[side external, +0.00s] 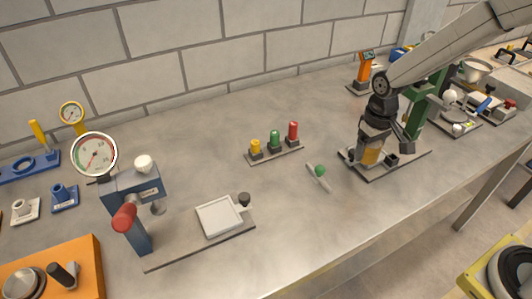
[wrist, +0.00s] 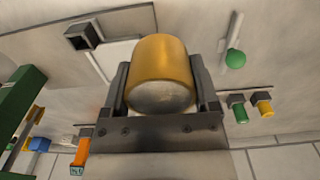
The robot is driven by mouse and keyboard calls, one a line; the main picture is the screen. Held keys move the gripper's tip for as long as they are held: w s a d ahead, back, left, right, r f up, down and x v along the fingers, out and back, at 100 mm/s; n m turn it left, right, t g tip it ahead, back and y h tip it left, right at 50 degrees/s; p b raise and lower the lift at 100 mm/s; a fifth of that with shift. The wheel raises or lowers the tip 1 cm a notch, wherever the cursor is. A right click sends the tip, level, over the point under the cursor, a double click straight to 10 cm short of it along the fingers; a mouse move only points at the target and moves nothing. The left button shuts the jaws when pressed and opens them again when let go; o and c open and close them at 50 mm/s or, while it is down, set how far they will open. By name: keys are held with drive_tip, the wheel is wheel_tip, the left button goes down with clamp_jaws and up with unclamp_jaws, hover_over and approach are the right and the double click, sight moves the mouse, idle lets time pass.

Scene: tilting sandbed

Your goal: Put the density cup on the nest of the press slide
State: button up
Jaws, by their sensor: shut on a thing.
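A brass-coloured cup, the density cup (wrist: 160,75), is between the two fingers of my gripper (wrist: 162,88) in the wrist view. In the side view my gripper (side external: 373,143) points down at the right, with the cup (side external: 369,157) low between its fingers. The cup is over the base plate (side external: 350,160) of the green press (side external: 415,120). I cannot tell whether it touches anything below. A pale flat plate (wrist: 112,55) and a black square socket (wrist: 82,37) show beside the cup in the wrist view. The nest is not clearly visible; cup and gripper may hide it.
A rack with yellow, green and red plungers (side external: 274,145) stands left of the press. A green-knobbed rod (side external: 319,174) lies nearby. An orange device (side external: 365,70) stands behind. A blue gauge stand (side external: 133,190) with a white tray (side external: 219,216) is front left.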

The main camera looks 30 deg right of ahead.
wheel_tip(320, 180, up, 6)
drive_tip(key=w, duration=0.3)
drive_tip(key=shift+f, duration=0.2)
hover_over(322, 141)
drive_tip(key=s, duration=0.1)
wheel_tip(322, 141, down, 8)
drive_tip(key=shift+s+f, duration=0.15)
drive_tip(key=shift+f, duration=0.05)
drive_tip(key=shift+w+f, duration=0.4)
drive_tip(key=shift+f, duration=0.05)
drive_tip(key=shift+w+f, duration=0.2)
drive_tip(key=shift+f, duration=1.65)
